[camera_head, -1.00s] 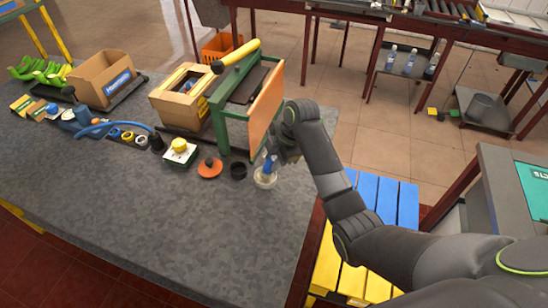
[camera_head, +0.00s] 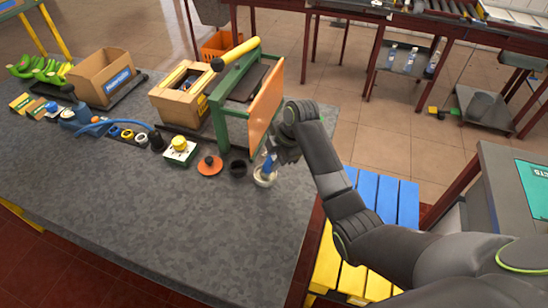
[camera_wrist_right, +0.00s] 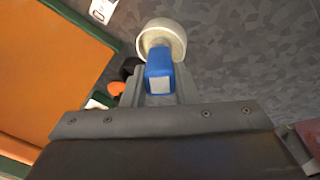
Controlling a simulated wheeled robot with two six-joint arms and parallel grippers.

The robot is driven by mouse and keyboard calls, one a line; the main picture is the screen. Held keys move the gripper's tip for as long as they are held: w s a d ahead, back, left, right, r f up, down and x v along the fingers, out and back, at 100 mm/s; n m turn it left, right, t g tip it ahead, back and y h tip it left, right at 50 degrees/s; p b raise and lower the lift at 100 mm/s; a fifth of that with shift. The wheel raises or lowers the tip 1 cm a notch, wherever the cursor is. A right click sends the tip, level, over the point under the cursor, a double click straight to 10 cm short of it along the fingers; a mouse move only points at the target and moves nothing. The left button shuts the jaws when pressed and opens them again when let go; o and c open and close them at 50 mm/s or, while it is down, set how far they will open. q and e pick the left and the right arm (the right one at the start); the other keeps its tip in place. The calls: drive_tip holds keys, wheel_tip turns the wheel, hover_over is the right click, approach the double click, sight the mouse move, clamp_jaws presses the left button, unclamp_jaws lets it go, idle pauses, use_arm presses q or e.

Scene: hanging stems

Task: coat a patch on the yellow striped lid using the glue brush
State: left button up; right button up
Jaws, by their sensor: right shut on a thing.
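The blue-handled glue brush (camera_head: 267,163) is held in my right gripper (camera_head: 275,157), which is shut on it. In the right wrist view the blue handle (camera_wrist_right: 158,72) shows between the fingers. A pale round pot (camera_head: 266,179) stands on the bench right under the brush; it also shows in the right wrist view (camera_wrist_right: 163,37). The brush's lower end is hidden by or in the pot; I cannot tell if it touches inside. A carton with yellow marking (camera_head: 203,108) stands on the bench further left; a striped lid is not clearly made out. My left gripper is not in view.
A green frame with an orange panel (camera_head: 265,105) stands just behind my right gripper. An orange disc with a dark knob (camera_head: 209,166) and a black cup (camera_head: 238,168) sit left of the pot. The front of the grey bench (camera_head: 180,230) is clear.

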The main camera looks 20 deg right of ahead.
drive_tip(key=shift+f+p, duration=0.1)
drive_tip(key=shift+p, duration=0.2)
idle(1.1)
wheel_tip(320, 180, up, 7)
drive_tip(key=p, duration=0.7)
drive_tip(key=shift+p, duration=0.3)
idle(0.4)
